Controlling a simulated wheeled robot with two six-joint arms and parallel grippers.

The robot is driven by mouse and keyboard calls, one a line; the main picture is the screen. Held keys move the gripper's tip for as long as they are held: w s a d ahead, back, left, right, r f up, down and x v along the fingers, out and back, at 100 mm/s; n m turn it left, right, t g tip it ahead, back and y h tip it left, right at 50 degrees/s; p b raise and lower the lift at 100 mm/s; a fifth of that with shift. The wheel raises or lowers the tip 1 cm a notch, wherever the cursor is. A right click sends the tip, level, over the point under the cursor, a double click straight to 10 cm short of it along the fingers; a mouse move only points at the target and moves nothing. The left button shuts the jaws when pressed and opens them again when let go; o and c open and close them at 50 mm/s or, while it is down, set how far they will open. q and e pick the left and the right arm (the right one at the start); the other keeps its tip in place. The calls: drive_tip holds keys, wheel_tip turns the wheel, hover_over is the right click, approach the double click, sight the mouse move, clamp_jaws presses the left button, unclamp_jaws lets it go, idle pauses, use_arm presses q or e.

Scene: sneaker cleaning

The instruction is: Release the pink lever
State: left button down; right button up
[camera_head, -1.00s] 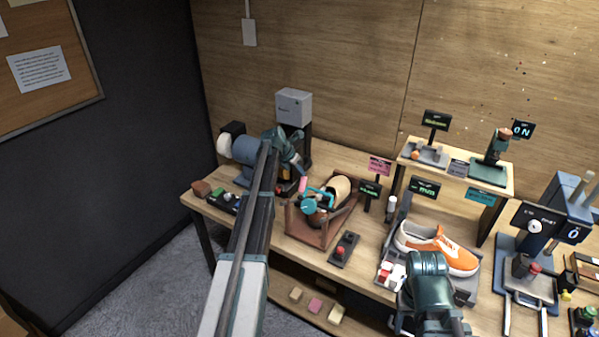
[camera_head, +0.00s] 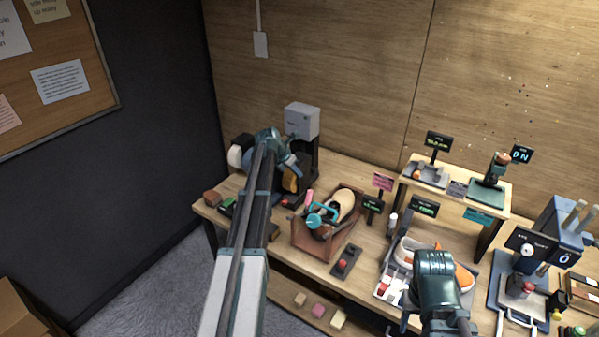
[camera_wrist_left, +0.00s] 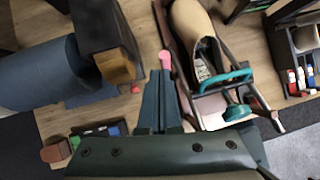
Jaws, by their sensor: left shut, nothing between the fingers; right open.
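The pink lever (camera_head: 309,197) stands at the left edge of a brown wooden stand (camera_head: 313,246). It also shows in the left wrist view (camera_wrist_left: 165,59), just beyond my left fingertips. My left gripper (camera_head: 298,174) is shut and empty, above and left of the lever; its fingers also show in the left wrist view (camera_wrist_left: 160,82). The two look close, but I cannot tell whether they touch. A tan shoe (camera_head: 341,203) lies in the stand, with a teal handled part (camera_head: 320,216) at its front. My right gripper (camera_head: 436,282) is open over the orange sneaker (camera_head: 464,279); its fingertips are mostly hidden.
A blue-grey motor-like machine (camera_wrist_left: 38,75) with a tan block (camera_wrist_left: 117,66) stands left of my left gripper. A red button box (camera_head: 346,262) sits in front of the stand. Signs and a raised shelf (camera_head: 493,210) are at the right. The wall is close behind.

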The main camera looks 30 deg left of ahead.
use_arm(q)
drive_tip(key=r, duration=0.1)
drive_tip(key=r+p, duration=0.2)
drive_tip(key=shift+s+a, duration=0.3)
use_arm(e)
wheel_tip(320, 180, up, 3)
drive_tip(key=shift+r, duration=0.1)
use_arm(q)
drive_tip(key=shift+d, duration=0.1)
